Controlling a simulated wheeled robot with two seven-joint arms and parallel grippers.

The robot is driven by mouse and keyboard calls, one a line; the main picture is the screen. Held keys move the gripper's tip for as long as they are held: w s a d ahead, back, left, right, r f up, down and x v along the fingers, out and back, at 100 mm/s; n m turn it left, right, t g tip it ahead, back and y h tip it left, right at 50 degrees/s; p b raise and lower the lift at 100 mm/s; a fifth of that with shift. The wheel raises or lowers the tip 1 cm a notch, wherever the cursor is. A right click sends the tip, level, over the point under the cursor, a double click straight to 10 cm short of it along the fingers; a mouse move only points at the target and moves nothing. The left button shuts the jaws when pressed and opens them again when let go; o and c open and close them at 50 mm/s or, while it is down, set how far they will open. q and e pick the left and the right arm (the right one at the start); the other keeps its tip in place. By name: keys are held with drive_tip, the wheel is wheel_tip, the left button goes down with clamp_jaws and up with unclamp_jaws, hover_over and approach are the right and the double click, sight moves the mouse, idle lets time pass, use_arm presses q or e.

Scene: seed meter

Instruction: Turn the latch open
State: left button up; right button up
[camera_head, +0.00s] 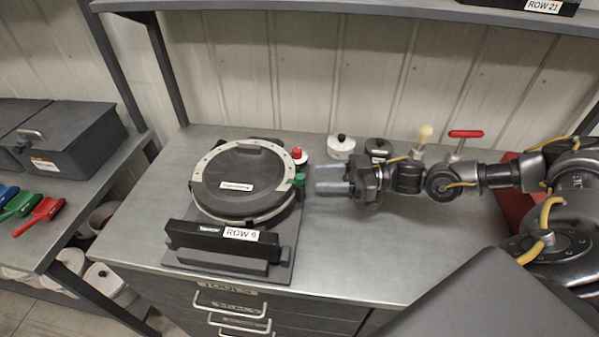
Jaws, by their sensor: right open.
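The seed meter (228,199) is a round dark housing with a pale rim and a white label, lying on a dark stand on the grey bench. A small green latch (297,179) sits at its right edge. My right gripper (331,180) is open, with its two pale fingers pointing left at the latch. The fingertips are a short way right of the latch; whether they touch it cannot be told. My left gripper is not in view.
A "ROW 9" plate (241,234) fronts the stand. The bench front (340,270) is clear. A shelf (350,7) hangs above.

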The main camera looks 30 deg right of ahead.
sight(301, 176)
drive_tip(key=x, duration=0.2)
drive_tip(key=p+x, duration=0.1)
drive_tip(key=x, duration=0.2)
drive_tip(key=shift+a+r+p, duration=0.2)
drive_tip(key=shift+p, duration=0.1)
drive_tip(key=shift+w+a+f, duration=0.1)
drive_tip(key=shift+w+a, duration=0.1)
drive_tip(key=shift+a, duration=0.2)
clamp_jaws()
